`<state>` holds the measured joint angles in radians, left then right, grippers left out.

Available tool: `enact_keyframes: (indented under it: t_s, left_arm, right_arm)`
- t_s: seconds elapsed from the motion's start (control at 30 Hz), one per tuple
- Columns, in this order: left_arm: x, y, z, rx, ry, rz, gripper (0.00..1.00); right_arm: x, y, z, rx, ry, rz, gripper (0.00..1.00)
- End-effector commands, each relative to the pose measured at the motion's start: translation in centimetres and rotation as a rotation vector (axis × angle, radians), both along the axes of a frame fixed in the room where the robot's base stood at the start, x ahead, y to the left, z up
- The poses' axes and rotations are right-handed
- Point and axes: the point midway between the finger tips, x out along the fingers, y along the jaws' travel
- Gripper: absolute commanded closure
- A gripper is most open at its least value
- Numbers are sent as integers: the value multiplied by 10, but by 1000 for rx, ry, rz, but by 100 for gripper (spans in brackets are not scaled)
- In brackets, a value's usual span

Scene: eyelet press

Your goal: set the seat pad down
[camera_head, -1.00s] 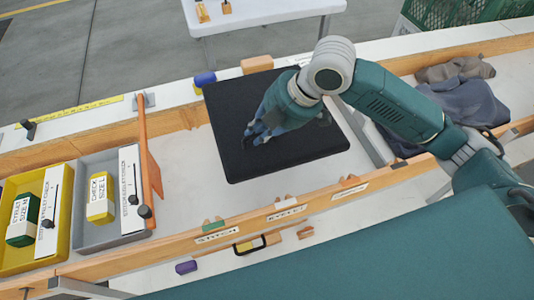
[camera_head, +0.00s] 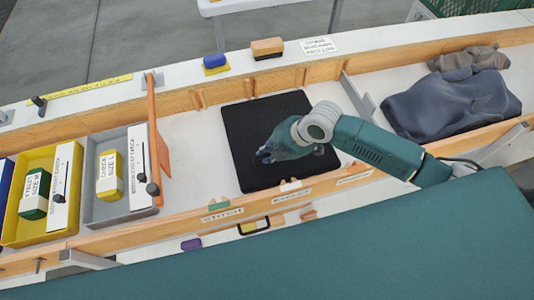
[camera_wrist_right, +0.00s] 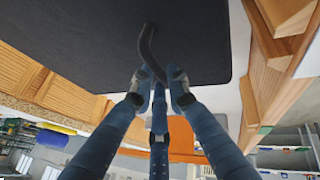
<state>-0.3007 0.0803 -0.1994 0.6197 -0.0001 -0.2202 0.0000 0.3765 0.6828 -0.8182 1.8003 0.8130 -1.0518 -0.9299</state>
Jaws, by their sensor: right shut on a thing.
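The seat pad (camera_head: 250,115) is a flat black square. In the head view it lies level within the bench channel, between the back and front wooden rails; whether its underside touches the white floor is hidden. My right gripper (camera_head: 265,155) is over the pad's middle. In the wrist view the blue fingers of my right gripper (camera_wrist_right: 160,85) are shut on a black curved handle (camera_wrist_right: 147,42) on the pad, and the pad's dark face (camera_wrist_right: 85,40) fills the upper left. My left gripper is not in view.
Left of the pad stand an orange upright divider (camera_head: 158,135), a grey tray (camera_head: 112,217) and a yellow tray (camera_head: 38,237). A metal divider (camera_head: 357,95) stands to the right, with grey cloth (camera_head: 450,105) beyond. White channel floor (camera_head: 195,150) is bare left of the pad.

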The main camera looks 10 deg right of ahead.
Motion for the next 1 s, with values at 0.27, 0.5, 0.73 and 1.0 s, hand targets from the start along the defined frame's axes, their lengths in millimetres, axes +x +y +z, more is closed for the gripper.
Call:
enact_keyframes:
  t_s: [0.27, 0.5, 0.73, 1.0]
  left_arm:
    - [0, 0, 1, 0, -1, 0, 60]
    - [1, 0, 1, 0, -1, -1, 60]
    - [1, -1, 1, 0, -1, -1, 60]
    - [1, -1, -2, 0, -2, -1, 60]
  right_arm:
    - [0, 1, -10, 3, 0, 0, 100]
    - [-1, 1, -11, 2, 3, 0, 66]
    - [-1, 0, -9, 1, 0, -1, 66]
    - [-12, -18, 26, -2, -3, -1, 66]
